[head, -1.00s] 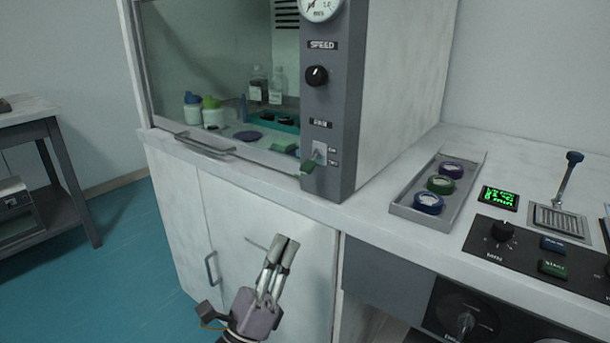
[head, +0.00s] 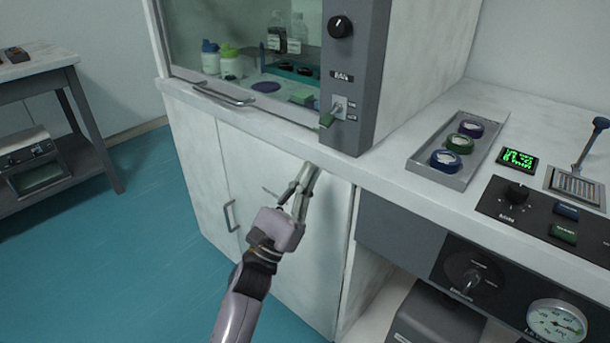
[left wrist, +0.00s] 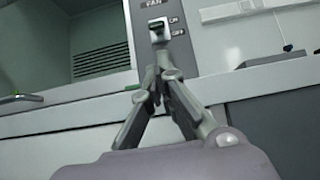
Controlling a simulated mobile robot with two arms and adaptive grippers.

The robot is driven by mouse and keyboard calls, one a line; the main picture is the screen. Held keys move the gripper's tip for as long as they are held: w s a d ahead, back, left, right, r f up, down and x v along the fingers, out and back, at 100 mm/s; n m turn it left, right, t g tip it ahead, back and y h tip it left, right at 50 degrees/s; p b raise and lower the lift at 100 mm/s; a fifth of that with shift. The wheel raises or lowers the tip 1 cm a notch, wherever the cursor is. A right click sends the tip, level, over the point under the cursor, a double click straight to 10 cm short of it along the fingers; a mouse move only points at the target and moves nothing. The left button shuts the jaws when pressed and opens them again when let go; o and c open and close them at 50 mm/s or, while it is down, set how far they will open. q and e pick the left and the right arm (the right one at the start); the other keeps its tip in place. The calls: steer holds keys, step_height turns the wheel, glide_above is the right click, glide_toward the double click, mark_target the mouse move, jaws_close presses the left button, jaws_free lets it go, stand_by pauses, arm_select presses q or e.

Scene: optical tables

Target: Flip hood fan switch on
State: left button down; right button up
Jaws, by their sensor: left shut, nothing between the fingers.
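The fan switch (head: 339,109) sits low on the hood's grey front post (head: 360,70), under a FAN label. Its green-tipped lever sticks out and slopes down to the left in the head view. In the left wrist view the switch (left wrist: 157,29) is at the top centre, with ON marked above OFF beside it. My left gripper (head: 312,168) is shut and empty. It is below and in front of the switch, near the counter edge, apart from both. In the left wrist view its fingers (left wrist: 155,78) meet below the switch. My right gripper is not in view.
A black speed knob (head: 340,27) is above the switch. The hood's glass sash has a handle (head: 224,96) at left. A grey tray (head: 418,163) with round containers and a control panel (head: 530,205) are at right. The cabinet front (head: 290,240) is behind my arm.

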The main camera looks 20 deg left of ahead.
mark_target(327, 120)
arm_select(q)
steer(key=x, duration=0.6)
steer(key=shift+w+d+r+p, duration=0.1)
steer(key=shift+w+r+p, duration=0.15)
steer(key=shift+w+p, duration=0.05)
